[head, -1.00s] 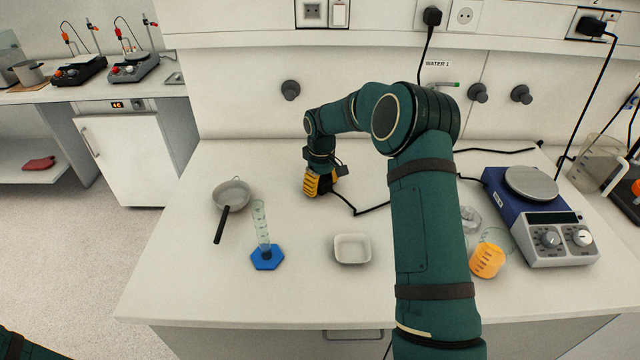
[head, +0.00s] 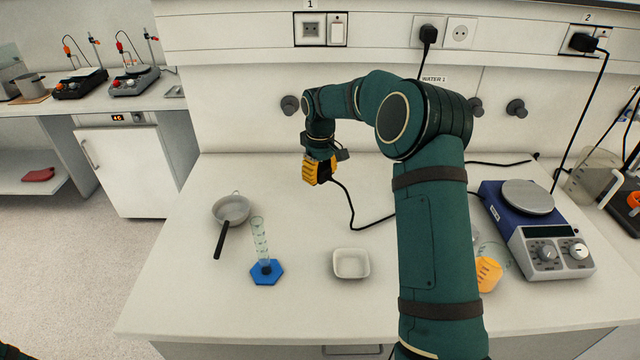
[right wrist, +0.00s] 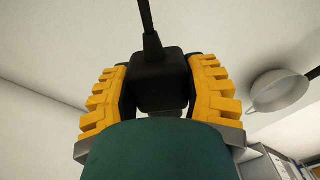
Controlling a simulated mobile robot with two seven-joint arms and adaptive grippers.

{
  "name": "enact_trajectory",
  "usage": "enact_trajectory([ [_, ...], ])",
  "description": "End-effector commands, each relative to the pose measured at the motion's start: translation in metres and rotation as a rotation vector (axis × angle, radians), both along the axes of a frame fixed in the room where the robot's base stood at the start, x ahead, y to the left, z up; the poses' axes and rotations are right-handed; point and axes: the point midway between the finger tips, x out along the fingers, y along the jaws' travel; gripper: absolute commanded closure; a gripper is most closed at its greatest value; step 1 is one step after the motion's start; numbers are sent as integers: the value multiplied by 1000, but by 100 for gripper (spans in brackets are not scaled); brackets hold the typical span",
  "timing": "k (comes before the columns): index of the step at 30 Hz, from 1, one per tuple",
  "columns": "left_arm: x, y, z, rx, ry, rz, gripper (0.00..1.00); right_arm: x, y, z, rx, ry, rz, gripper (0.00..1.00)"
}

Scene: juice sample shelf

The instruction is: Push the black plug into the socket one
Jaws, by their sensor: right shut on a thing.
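My right gripper (head: 319,170) has yellow fingers and is shut on the black plug. In the right wrist view the plug (right wrist: 160,80) sits between the two yellow fingers (right wrist: 160,95), with its cord leaving at the top. In the head view the plug is mostly hidden by the gripper, and its black cord (head: 350,215) hangs to the tabletop. The gripper is above the bench, below and apart from socket one (head: 311,29), a grey outlet under the label 1 on the wall rail. A white switch (head: 337,30) is beside that socket. My left gripper is not in view.
On the bench (head: 200,305) are a pan (head: 231,209), a graduated cylinder on a blue base (head: 266,271), a white dish (head: 350,263) and a blue scale (head: 520,215). Another black plug (head: 428,34) is in an outlet right of socket one. Dark wall knobs (head: 290,104) project below the rail.

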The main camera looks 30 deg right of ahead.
Motion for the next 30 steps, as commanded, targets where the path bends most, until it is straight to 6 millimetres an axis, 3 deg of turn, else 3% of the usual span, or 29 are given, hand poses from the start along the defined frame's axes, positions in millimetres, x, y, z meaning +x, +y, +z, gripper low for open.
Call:
enact_trajectory([
  [5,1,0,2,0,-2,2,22,-4,3,2,0,2,-103,90],
  [18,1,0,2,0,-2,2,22,-29,19,-35,-1,2,-683,90],
  [30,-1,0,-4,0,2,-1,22,-33,21,-49,0,1,-785,90],
])
